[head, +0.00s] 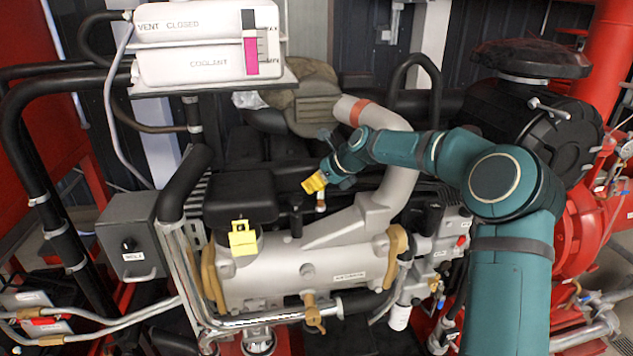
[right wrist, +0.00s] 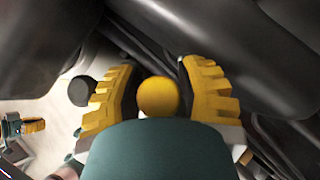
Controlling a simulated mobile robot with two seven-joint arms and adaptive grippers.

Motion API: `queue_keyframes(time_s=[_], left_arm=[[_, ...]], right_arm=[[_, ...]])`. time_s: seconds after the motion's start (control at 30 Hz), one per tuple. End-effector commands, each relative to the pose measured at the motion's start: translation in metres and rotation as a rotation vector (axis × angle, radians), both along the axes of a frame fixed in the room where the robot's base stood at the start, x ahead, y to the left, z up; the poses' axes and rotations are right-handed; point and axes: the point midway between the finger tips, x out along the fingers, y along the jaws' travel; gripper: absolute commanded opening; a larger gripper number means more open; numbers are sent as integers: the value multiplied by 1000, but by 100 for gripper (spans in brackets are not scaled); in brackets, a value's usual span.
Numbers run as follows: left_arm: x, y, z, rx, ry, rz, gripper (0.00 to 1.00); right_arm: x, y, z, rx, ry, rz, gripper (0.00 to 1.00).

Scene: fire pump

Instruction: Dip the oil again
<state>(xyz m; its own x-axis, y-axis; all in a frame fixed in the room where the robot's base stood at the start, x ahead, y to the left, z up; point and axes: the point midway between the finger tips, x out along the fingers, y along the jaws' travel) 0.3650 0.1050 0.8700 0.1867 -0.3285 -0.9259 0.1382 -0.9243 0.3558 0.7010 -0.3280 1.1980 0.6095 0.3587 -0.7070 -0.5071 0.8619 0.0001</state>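My right gripper (head: 315,183) is over the top of the engine, to the right of the black box-shaped cover. In the right wrist view, its two yellow fingers (right wrist: 163,92) stand apart, with a round yellow knob (right wrist: 158,97) between them. The knob looks like the dipstick handle; I cannot tell whether the fingers touch it. The stick itself is hidden. A small teal and yellow shape (right wrist: 30,126) at the left of the wrist view looks like my left gripper, too small to read.
A grey pipe (head: 398,170) rises to the right of my gripper. Black hoses and a large black housing crowd the back. The coolant tank (head: 205,45) stands above at left.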

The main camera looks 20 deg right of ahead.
Motion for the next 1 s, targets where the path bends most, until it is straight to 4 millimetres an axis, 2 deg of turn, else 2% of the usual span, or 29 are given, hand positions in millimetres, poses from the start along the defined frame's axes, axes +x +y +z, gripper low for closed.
queue_keyframes(time_s=[0.03, 0.07, 0.1, 0.27, 0.5, 0.6, 0.9, 0.93, 1.0], left_arm=[[0, 0, 0, 0, 0, 0, 0], [0, 0, 0, 0, 0, 0, 0], [0, 0, 0, 0, 0, 0, 0], [0, 0, 0, 0, 0, 0, 0], [0, 0, -7, 1, 0, 0, 0], [0, 0, -8, 1, 0, 0, 0], [0, 0, -8, 2, 0, 0, 0], [0, 0, -8, 2, 0, 0, 0], [0, 0, -8, 2, 0, 0, 0]], right_arm=[[0, 0, 0, 0, 0, 0, 12], [0, 0, 0, 0, 0, 0, 2], [0, 0, 0, 0, 0, 0, 0], [0, 0, -2, 1, 0, 1, 0], [-1, 0, -40, 0, 4, 1, 0], [0, 0, -49, -1, 1, 0, 0], [-1, -1, -53, -1, 5, -1, 0], [-1, -1, -54, 0, 6, 0, 22], [-1, -1, -54, -1, 5, -1, 46]])
